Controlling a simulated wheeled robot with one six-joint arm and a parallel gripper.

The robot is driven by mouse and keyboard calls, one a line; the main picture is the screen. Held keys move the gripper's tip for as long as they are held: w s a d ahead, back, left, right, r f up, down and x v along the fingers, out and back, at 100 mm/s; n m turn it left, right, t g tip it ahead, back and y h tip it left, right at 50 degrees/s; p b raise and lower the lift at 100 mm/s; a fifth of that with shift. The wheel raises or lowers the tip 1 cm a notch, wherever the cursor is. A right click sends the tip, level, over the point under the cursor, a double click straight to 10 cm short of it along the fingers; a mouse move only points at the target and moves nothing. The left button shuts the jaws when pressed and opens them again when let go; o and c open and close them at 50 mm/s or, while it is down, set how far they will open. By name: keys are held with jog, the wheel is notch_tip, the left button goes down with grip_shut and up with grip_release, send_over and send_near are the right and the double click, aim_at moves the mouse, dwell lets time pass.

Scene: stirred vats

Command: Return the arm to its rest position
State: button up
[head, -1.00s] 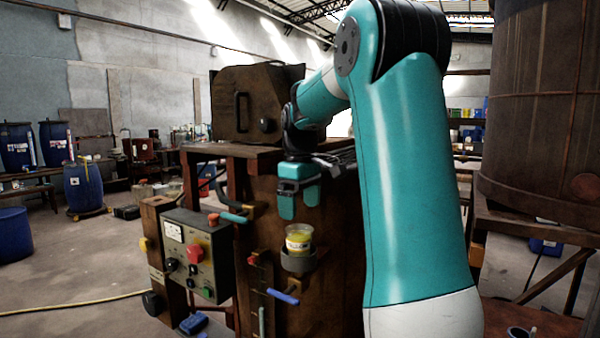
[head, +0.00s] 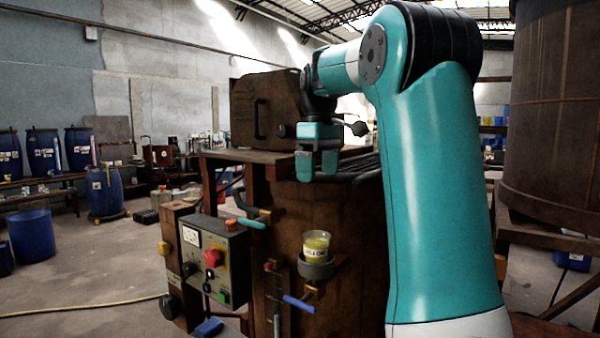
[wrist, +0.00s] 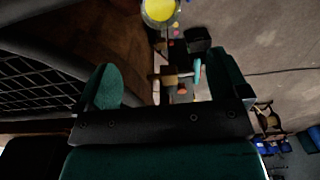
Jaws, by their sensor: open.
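My gripper (head: 317,165) hangs from my teal arm, in front of the upper part of the brown vat (head: 335,225) in the head view. Its two teal fingers are apart with nothing between them. In the wrist view the fingers of my gripper (wrist: 165,88) are spread wide and empty. A clear cup with yellow contents (head: 316,244) sits in a round holder (head: 316,267) on the vat's side, below my gripper and apart from it. The cup also shows at the top of the wrist view (wrist: 160,9).
A control box (head: 213,262) with a red button stands left of the vat. A blue handle (head: 298,304) and a teal handle (head: 250,222) stick out from the vat. A large dark tank (head: 555,120) stands at the right. Blue barrels (head: 104,190) stand on the left; open floor lies between.

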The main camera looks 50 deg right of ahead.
jog(key=a+f+n+b, duration=0.1)
jog(key=a+f, duration=0.3)
jog(key=a, duration=0.4)
jog(key=s+a+f+n+t+y, duration=0.15)
jog(key=a+f, duration=0.25)
jog(key=a, duration=0.4)
jog(key=a+f+n+g+b, duration=0.15)
jog(key=a+f, duration=0.25)
jog(key=a, duration=0.5)
jog(key=s+a+f+n+y, duration=0.2)
jog(key=s+a+f, duration=0.5)
jog(key=s+a, duration=0.6)
jog(key=shift+s+a+f+y, duration=0.2)
jog(key=shift+s+a+y, duration=0.05)
jog(key=shift+a+y, duration=0.1)
